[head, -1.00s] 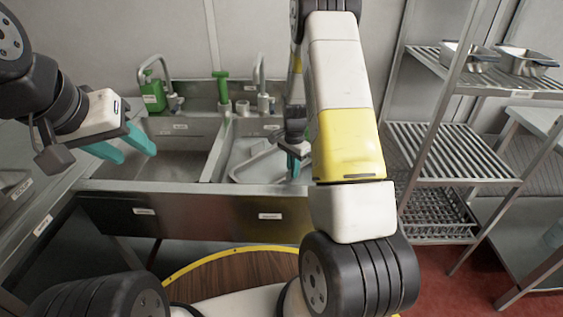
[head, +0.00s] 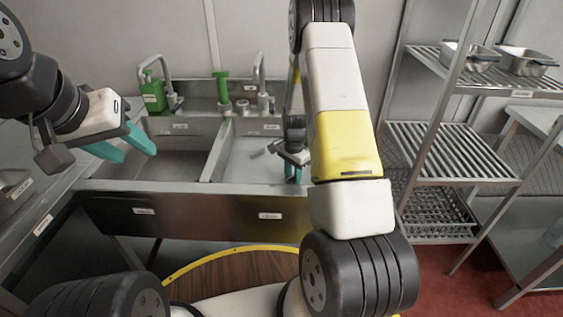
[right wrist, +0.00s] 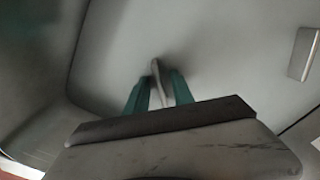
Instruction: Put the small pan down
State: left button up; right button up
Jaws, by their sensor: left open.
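My right gripper (head: 293,172) reaches down into the right sink basin (head: 235,160), partly hidden behind my right arm. In the right wrist view, the right gripper's teal fingers (right wrist: 160,88) stand a little apart with a thin pale piece (right wrist: 158,75) between them. I cannot tell if that piece is gripped or is part of the small pan. I cannot make out the pan's tray shape clearly in either current view. A small grey piece (head: 257,153) shows in the basin, left of the right gripper. My left gripper (head: 128,148) is open and empty over the left basin.
Two taps stand behind the sink, with a green bottle (head: 152,95) at the left one. A shelf rack (head: 445,145) stands to the right, with metal pans (head: 527,62) on top. A divider (head: 217,155) separates the basins. The left basin (head: 170,165) looks empty.

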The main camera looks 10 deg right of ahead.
notch_tip(320, 180, up, 21)
jog(key=s+a+n+t, duration=0.1)
jog(key=s+a+n, duration=0.1)
jog(key=s, duration=0.1)
jog(key=s+a+r+n+t+y, duration=0.1)
jog(key=s+a+r+n+t, duration=0.1)
jog(key=s+r+n, duration=0.3)
jog(key=s+a+r+n+t+y, duration=0.1)
jog(key=s+a+r+n+t, duration=0.2)
jog(key=s+r, duration=0.8)
jog(key=s+a+n, duration=0.1)
jog(key=s+n, duration=0.1)
jog(key=s, duration=0.5)
jog(key=shift+a+r+n, duration=0.3)
jog(key=shift+a+n, duration=0.05)
jog(key=shift+n, duration=0.05)
